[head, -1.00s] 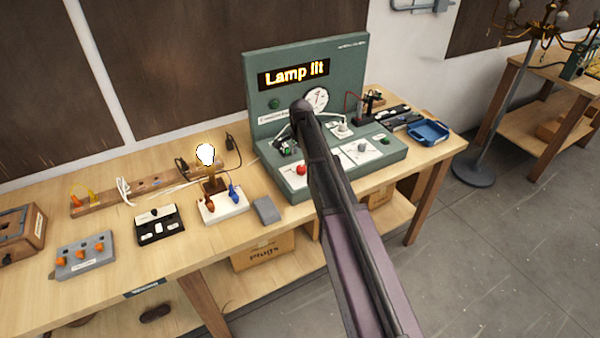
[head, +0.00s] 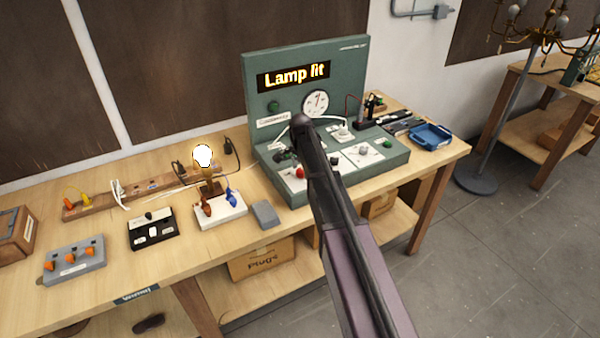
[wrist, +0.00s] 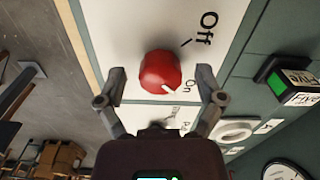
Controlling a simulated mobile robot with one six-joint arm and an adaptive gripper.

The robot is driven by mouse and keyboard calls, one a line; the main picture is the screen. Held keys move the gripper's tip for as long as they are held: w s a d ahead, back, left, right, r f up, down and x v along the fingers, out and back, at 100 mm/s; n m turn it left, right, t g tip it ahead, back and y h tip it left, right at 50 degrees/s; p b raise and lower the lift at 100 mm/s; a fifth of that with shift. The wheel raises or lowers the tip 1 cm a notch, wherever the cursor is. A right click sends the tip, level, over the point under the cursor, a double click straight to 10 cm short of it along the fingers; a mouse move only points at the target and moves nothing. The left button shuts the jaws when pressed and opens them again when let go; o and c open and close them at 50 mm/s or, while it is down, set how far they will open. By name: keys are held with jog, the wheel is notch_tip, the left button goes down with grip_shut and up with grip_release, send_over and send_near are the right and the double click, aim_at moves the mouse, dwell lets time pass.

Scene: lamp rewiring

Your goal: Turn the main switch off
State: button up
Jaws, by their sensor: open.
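The main switch is a red round knob (wrist: 160,72) on a white plate marked Off and On. Its white pointer mark points to the On side. It also shows in the head view as a small red knob (head: 299,172) on the front of the green console (head: 350,65). My gripper (wrist: 161,82) is open in the wrist view, with one finger on each side of the knob and visible gaps to it. In the head view my arm hides most of the gripper. The console display (head: 293,76) reads "Lamp lit", and the bulb (head: 203,156) glows.
A blue tray (head: 431,137) lies right of the console. A grey block (head: 265,214), a white lamp base (head: 232,208), a black switch box (head: 153,229) and a grey box with orange parts (head: 74,260) stand to its left. A round gauge (head: 316,103) sits on the console back.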

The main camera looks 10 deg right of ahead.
jog(key=c, duration=1.1)
jog(key=shift+c, duration=0.2)
jog(key=shift+n, duration=0.5)
jog(key=n, duration=0.3)
jog(key=shift+s, duration=0.1)
jog(key=n, duration=0.5)
jog(key=shift+d, duration=0.1)
jog(key=n, duration=0.4)
jog(key=shift+s+n, duration=0.1)
jog(key=shift+n, duration=0.2)
jog(key=shift+d+n, duration=0.1)
jog(key=shift+n, duration=2.1)
